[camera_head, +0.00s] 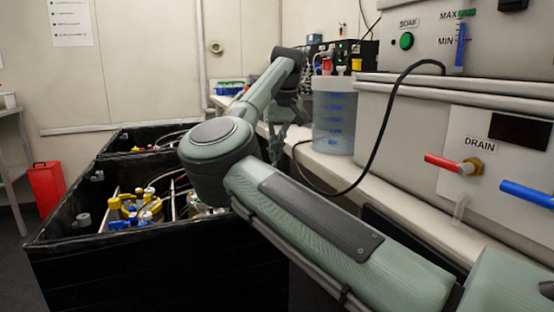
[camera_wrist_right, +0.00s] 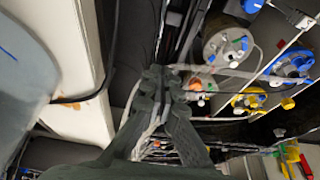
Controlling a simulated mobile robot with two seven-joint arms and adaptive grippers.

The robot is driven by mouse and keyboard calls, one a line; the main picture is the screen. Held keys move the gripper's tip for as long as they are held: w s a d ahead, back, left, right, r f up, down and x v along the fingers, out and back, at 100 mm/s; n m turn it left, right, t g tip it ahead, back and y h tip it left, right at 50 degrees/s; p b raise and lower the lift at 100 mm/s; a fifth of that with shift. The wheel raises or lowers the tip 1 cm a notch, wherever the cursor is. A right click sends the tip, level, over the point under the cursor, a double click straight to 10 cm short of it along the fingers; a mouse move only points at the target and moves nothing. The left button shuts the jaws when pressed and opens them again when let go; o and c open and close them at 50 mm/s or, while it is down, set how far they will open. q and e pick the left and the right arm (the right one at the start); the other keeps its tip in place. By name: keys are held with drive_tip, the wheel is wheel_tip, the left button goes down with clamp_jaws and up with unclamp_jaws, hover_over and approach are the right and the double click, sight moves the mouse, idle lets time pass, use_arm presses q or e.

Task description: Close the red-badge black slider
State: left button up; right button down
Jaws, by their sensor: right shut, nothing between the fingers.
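I cannot make out a red badge in either view, so I cannot tell which part is the red-badge black slider. Two open black shaker boxes stand at the left in the head view, a near one (camera_head: 150,273) and a far one (camera_head: 122,136). My right gripper (camera_head: 275,152) hangs down from its wrist beside the boxes' right side, partly hidden behind my own arm. In the right wrist view its fingers (camera_wrist_right: 165,74) are together, with nothing seen between them. Below them are dark edges and rails. My left gripper is not in view.
Vessels with yellow and blue caps (camera_head: 135,207) and tubes fill the near box; they also show in the wrist view (camera_wrist_right: 248,99). A pale bench (camera_head: 375,185) runs along the right, holding a clear bluish tank (camera_head: 334,120) with a black cable before it. A red container (camera_head: 47,185) stands at left.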

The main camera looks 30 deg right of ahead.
wheel_tip(320, 180, down, 8)
drive_tip(key=s, duration=0.1)
drive_tip(key=shift+s+a, duration=0.15)
idle(0.6)
